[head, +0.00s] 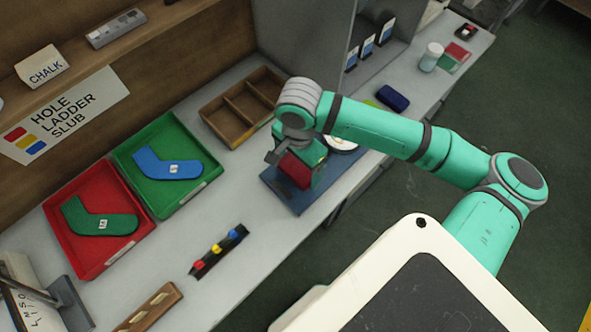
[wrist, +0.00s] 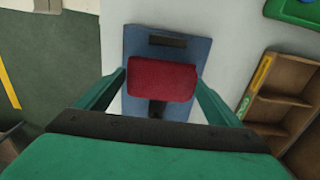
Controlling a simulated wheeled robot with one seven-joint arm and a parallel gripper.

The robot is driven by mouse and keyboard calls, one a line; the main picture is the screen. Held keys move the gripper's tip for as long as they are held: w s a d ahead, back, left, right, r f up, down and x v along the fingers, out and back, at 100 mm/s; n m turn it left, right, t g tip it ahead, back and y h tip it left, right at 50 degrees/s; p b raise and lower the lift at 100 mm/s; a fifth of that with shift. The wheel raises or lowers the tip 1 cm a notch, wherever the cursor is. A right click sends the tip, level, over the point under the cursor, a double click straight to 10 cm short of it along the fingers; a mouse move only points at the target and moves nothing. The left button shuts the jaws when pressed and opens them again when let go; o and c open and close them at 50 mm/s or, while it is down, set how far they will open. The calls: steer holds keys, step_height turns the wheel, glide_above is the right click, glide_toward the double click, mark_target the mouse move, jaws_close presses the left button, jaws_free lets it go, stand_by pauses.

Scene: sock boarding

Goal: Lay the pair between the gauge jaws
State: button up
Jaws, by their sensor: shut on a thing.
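My gripper (wrist: 160,84) is shut on a red folded pair (wrist: 162,80), with one green finger at each side of it. In the head view my gripper (head: 305,157) points down and the red pair (head: 295,170) shows beneath it. The pair is over the blue gauge plate (head: 279,188), which also shows in the wrist view (wrist: 138,42). One dark jaw (wrist: 167,41) shows beyond the pair, and another dark part (wrist: 157,109) shows on the near side. I cannot tell whether the pair touches the plate.
A wooden divided box (head: 236,120) stands left of the gauge. A green tray (head: 189,199) holds a blue sock shape, and a red tray (head: 73,243) holds a green one. A dark strip with coloured knobs (head: 217,250) lies near the front edge. The bench between is clear.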

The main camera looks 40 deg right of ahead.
mark_target(295, 168)
steer(key=shift+w+a+f, duration=0.2)
steer(key=shift+f, duration=0.1)
steer(key=shift+w+f, duration=0.15)
steer(key=shift+f, duration=1.45)
steer(key=shift+f, duration=0.1)
steer(key=o, duration=1)
step_height(295, 168, up, 12)
steer(key=shift+r, duration=0.1)
